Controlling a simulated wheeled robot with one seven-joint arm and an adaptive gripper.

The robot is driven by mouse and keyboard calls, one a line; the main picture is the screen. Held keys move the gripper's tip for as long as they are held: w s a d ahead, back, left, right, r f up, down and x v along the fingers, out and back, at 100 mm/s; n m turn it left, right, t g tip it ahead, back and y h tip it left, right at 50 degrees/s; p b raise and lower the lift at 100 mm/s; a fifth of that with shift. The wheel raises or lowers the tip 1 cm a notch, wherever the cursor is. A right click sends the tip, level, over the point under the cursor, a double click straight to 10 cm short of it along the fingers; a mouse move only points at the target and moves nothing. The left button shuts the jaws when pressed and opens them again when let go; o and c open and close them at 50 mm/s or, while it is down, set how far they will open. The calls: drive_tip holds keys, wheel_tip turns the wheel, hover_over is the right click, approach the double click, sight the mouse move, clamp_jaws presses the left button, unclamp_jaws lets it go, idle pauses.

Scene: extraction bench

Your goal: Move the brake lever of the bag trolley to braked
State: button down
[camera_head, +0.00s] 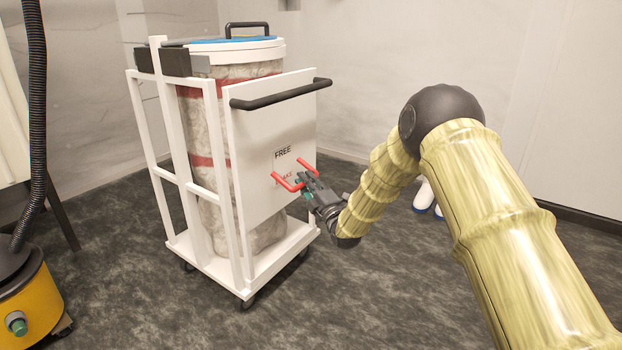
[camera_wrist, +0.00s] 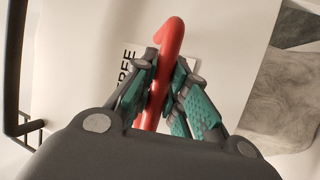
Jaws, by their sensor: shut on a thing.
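The bag trolley (camera_head: 240,200) is a white wheeled frame holding a tall bag with red bands. Its front panel (camera_head: 250,130) carries a label with FREE above and a partly hidden word ending in AKE below. The red brake lever (camera_head: 286,183) sticks out from the panel in front of the lower part of this label. My gripper (camera_head: 307,184) is shut on the lever, and its fingers hide part of it. In the wrist view, the lever (camera_wrist: 171,40) runs between the green-padded fingers (camera_wrist: 164,95), its bent end showing beyond the tips.
A black handle bar (camera_head: 281,94) crosses the panel above the lever. The trolley stands on black castors (camera_head: 248,302) on dark carpet. A yellow machine (camera_head: 27,305) with a black hose (camera_head: 37,110) is at the left. Open floor lies in front of the trolley.

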drive_tip(key=shift+s+a+f, duration=0.1)
drive_tip(key=shift+a+f, duration=0.1)
idle(0.3)
drive_tip(key=c, duration=1.4)
unclamp_jaws()
drive_tip(key=shift+d, duration=0.1)
drive_tip(key=shift+s+d, duration=0.15)
drive_tip(key=v, duration=1.1)
drive_tip(key=shift+s+d+f, duration=0.1)
drive_tip(key=shift+s+d, duration=0.05)
drive_tip(key=shift+s, duration=0.1)
